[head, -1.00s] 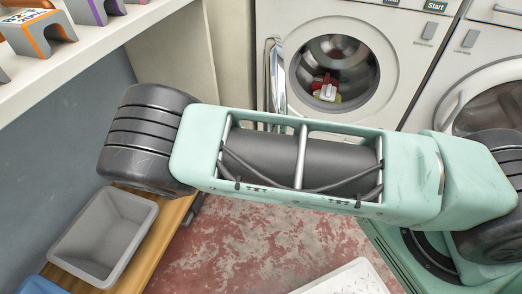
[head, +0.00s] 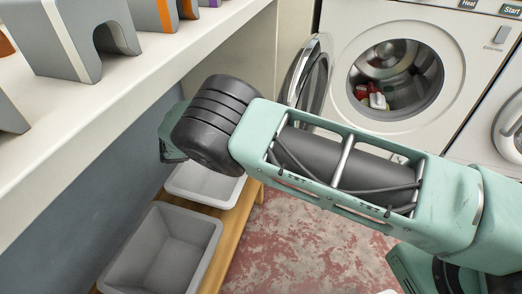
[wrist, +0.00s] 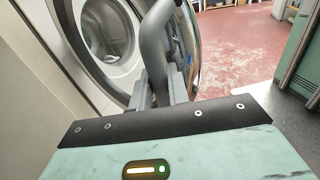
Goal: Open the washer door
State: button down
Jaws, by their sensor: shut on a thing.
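The washer (head: 470,50) is white, with a round drum opening (head: 395,80) in its front. Its round door (head: 308,80) stands swung out to the left of the opening, clear of the front. In the wrist view the washer opening (wrist: 105,35) is at left and the door's rim (wrist: 190,40) at right. My gripper (wrist: 160,92) is shut on a dark grey curved handle (wrist: 153,45) beside the door. My arm hides the gripper and handle in the head view.
Red and white laundry (head: 372,97) lies in the drum. A shelf with grey blocks (head: 75,40) runs along the left. Grey bins (head: 165,250) stand on a low wooden bench (head: 235,235). The red-grey floor (head: 300,245) in front looks clear.

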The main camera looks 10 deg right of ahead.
jog(key=shift+w+a+f, duration=0.1)
jog(key=shift+w+a, duration=0.15)
jog(key=c, duration=1.4)
grip_release()
jog(key=shift+d, duration=0.1)
